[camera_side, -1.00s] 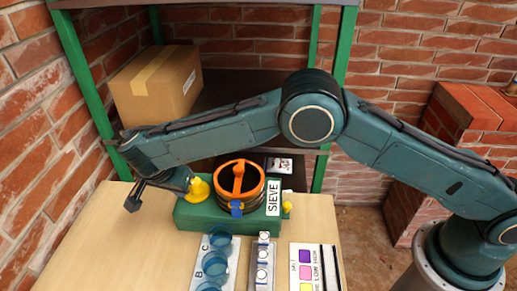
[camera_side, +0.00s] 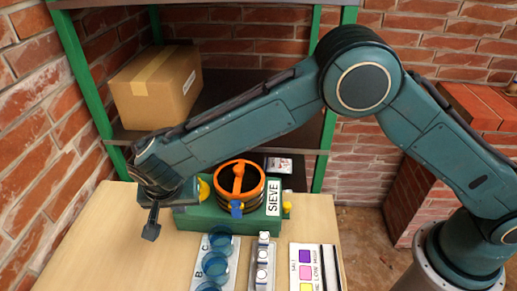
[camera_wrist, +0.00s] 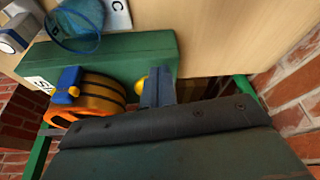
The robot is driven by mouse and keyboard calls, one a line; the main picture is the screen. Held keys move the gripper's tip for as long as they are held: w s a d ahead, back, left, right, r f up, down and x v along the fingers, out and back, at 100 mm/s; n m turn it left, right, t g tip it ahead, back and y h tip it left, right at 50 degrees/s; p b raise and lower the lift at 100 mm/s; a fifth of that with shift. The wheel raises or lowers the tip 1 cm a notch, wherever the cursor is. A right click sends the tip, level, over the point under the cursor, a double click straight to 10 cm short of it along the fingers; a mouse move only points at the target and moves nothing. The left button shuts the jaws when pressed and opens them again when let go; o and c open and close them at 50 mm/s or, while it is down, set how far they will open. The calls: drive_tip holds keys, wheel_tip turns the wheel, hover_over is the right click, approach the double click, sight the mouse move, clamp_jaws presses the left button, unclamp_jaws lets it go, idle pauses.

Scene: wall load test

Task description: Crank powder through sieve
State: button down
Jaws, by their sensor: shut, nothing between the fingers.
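The sieve stands on a green base (camera_side: 200,220) with a white SIEVE label. It has a dark drum with an orange rim (camera_side: 257,198) and orange crossbar, and a blue clip (camera_side: 237,209) on its front. A yellow part (camera_side: 204,189) at the base's left end is partly hidden by my wrist; a yellow bit (camera_wrist: 141,85) shows in the wrist view. A small yellow knob (camera_side: 287,207) is at the right end. My gripper (camera_side: 151,233) is shut and empty, pointing down just left of the base. In the wrist view its fingers (camera_wrist: 158,88) appear beside the green base.
Blue-rimmed cups (camera_side: 215,263) stand on a lettered white strip in front of the sieve. A grey rack with white-topped items (camera_side: 262,265) and a colour card (camera_side: 306,271) lie to its right. The table's left front (camera_side: 110,260) is clear. A shelf with a cardboard box (camera_side: 155,88) stands behind.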

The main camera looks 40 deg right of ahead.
drive_tip(key=d+v, duration=0.1)
drive_tip(key=v, duration=0.8)
drive_tip(key=s+d+r+n, duration=0.1)
drive_tip(key=d+r, duration=0.6)
drive_tip(key=d, duration=0.3)
drive_tip(key=s+d+r+n+y, duration=0.1)
drive_tip(key=s+d+r, duration=0.1)
drive_tip(key=d+r, duration=0.5)
drive_tip(key=shift+s+d+n+y, duration=0.3)
drive_tip(key=shift+s+d, duration=0.05)
drive_tip(key=shift+d, duration=1.2)
drive_tip(key=c, duration=1.6)
unclamp_jaws()
drive_tip(key=o, duration=0.3)
drive_tip(key=shift+w+a+n, duration=0.1)
drive_tip(key=shift+w+n, duration=0.1)
drive_tip(key=shift+n, duration=0.1)
drive_tip(key=shift+o, duration=1.2)
drive_tip(key=shift+w+a+f+n, duration=0.2)
drive_tip(key=shift+w+f+n, duration=0.05)
drive_tip(key=shift+f+n, duration=0.05)
drive_tip(key=w+a+f+n+g+y, duration=0.1)
drive_tip(key=w+a+f+n+y, duration=0.3)
drive_tip(key=n, duration=1)
drive_tip(key=shift+w+a+f+n+y, duration=0.4)
drive_tip(key=shift+w+a+f, duration=1.2)
drive_tip(key=shift+f, duration=0.9)
